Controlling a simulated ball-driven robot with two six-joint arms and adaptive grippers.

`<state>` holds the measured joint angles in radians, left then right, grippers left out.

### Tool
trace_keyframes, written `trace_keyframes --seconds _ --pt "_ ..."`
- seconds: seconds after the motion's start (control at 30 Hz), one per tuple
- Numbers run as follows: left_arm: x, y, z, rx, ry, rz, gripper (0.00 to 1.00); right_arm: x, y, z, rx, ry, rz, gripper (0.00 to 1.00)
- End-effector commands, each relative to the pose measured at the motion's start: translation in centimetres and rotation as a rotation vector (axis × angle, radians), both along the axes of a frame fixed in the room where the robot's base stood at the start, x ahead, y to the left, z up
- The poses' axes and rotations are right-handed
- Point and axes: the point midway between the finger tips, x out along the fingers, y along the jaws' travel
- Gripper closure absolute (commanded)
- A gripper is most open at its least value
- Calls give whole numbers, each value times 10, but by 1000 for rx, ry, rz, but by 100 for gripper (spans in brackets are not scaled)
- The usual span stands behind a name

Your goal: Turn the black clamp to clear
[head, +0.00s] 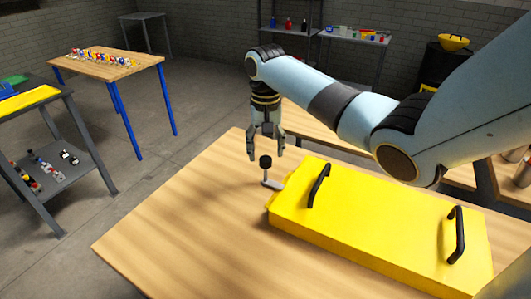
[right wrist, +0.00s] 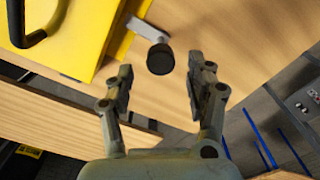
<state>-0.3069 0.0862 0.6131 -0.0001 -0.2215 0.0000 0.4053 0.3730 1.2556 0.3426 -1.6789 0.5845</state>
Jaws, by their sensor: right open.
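The black clamp knob (head: 265,161) stands on a grey metal arm (head: 272,183) at the left end of the yellow chassis box (head: 375,222). In the right wrist view the black knob (right wrist: 160,59) lies ahead of the fingers, with its grey arm (right wrist: 147,29) reaching to the yellow box (right wrist: 60,35). My right gripper (head: 266,156) points down just above and behind the knob. In the wrist view the right gripper (right wrist: 160,88) is open with nothing between its fingers. My left gripper is not seen.
Two black handles (head: 318,186) (head: 456,235) rise from the box lid. The wooden table (head: 160,225) is clear to the left of the clamp. A second wooden table (head: 105,66) with small items and a grey shelf (head: 50,160) stand further left.

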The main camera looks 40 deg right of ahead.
Motion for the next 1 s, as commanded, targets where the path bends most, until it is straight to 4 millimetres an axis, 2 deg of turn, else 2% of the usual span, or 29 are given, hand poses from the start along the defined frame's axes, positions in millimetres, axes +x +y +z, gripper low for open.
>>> trace_keyframes --seconds 0.1,0.2,0.53,0.93,1.0 --pt "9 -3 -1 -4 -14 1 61 0 1 -16 3 2 -1 45" --pt "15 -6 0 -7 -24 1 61 0 1 -24 2 1 0 45" --pt "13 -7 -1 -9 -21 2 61 0 1 -27 1 -1 0 46" --pt "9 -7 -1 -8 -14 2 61 0 1 -27 1 -1 0 98" --pt "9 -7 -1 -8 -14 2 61 0 0 -27 1 -1 0 100"
